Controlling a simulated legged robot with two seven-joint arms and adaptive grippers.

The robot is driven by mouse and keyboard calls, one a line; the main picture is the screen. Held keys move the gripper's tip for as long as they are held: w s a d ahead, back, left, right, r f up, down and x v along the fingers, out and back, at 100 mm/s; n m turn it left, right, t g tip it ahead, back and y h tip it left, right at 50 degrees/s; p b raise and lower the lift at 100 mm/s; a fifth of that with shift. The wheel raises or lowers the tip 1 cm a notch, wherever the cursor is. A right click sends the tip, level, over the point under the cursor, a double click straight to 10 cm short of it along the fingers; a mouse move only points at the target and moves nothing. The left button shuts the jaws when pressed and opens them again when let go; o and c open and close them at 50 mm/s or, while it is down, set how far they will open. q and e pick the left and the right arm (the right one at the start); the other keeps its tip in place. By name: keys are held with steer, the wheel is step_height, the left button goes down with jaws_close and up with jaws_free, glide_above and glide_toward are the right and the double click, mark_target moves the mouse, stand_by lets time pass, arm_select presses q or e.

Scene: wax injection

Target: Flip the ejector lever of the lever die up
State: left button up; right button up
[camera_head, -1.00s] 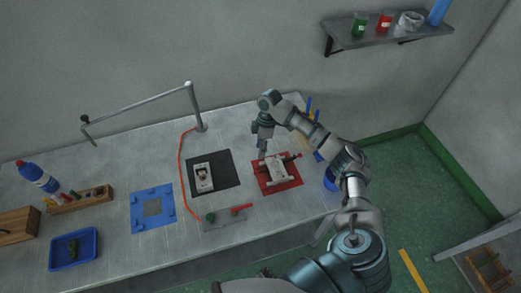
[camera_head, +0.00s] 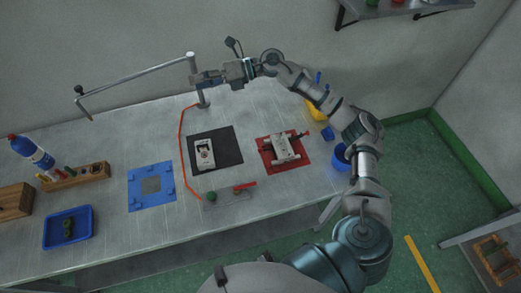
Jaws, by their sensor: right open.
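A pale grey die with dark rod-like parts at its ends (camera_head: 285,148) lies on the red mat (camera_head: 301,166). I take it for the lever die, but its lever is too small to make out clearly. A second pale block with a dark recess (camera_head: 204,153) lies on the black mat (camera_head: 232,148). My right gripper (camera_head: 197,79) is open and empty, pointing left beside the top of the metal post, well away from both blocks. My left gripper is not in view.
The post (camera_head: 203,97) carries a long bent arm over the table's back left. A grey panel with a red handle (camera_head: 230,197) sits at the front edge. A blue plate (camera_head: 151,187), blue tray (camera_head: 68,228) and bottle (camera_head: 32,153) stand left; a blue cup (camera_head: 340,157) is right.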

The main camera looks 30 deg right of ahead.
steer(key=s+d+f+n+g+h, duration=0.1)
steer(key=s+f+n+g+h, duration=0.15)
steer(key=f, duration=0.45)
steer(key=s+d+f+m+g+h+b, duration=0.1)
steer(key=s+d+f+h, duration=0.2)
steer(key=d+f+h, duration=0.4)
steer(key=s+d+f+m+g+h+b, duration=0.1)
steer(key=s+d+f+g+h, duration=0.15)
steer(key=d+h, duration=0.45)
steer(key=f, duration=0.6)
steer(key=f+y, duration=0.1)
steer(key=f, duration=0.4)
steer(key=f+y, duration=0.1)
steer(key=f, duration=0.5)
steer(key=shift+s+f+t, duration=0.3)
steer(key=shift+s+f, duration=0.05)
steer(key=shift+c, duration=0.3)
jaws_close()
